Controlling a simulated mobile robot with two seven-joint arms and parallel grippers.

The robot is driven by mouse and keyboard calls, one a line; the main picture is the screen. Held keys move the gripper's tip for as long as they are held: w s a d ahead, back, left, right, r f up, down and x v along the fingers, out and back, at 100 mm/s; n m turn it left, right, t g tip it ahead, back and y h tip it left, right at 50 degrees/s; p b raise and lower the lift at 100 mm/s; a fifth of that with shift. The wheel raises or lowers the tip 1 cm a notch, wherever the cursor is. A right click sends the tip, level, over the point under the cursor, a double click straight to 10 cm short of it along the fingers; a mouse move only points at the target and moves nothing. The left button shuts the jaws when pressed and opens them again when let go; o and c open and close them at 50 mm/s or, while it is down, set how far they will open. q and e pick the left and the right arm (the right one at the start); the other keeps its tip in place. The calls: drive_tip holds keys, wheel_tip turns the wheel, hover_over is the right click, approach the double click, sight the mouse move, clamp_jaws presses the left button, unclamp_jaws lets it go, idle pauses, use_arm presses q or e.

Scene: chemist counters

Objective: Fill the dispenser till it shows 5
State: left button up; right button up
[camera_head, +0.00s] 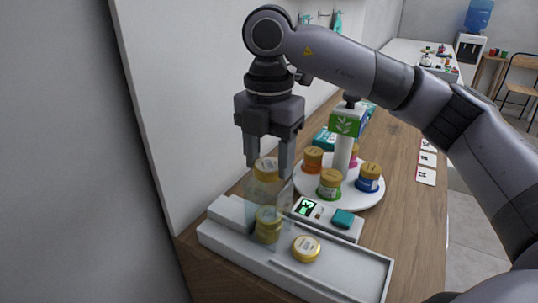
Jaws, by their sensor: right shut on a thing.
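My right gripper (267,167) points down over the clear dispenser tube (284,212), shut on a yellow-lidded jar (266,170) at the tube's top. I cannot tell how far this jar is inside the tube. A second yellow-lidded jar (268,224) shows through the clear wall lower down. My left gripper is out of view.
A teal box (325,138) is by the wall. White cards (427,160) lie along the right edge of the wooden counter.

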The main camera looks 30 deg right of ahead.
drive_tip(key=o, duration=1.1)
drive_tip(key=shift+r, duration=0.1)
drive_tip(key=shift+r, duration=3.5)
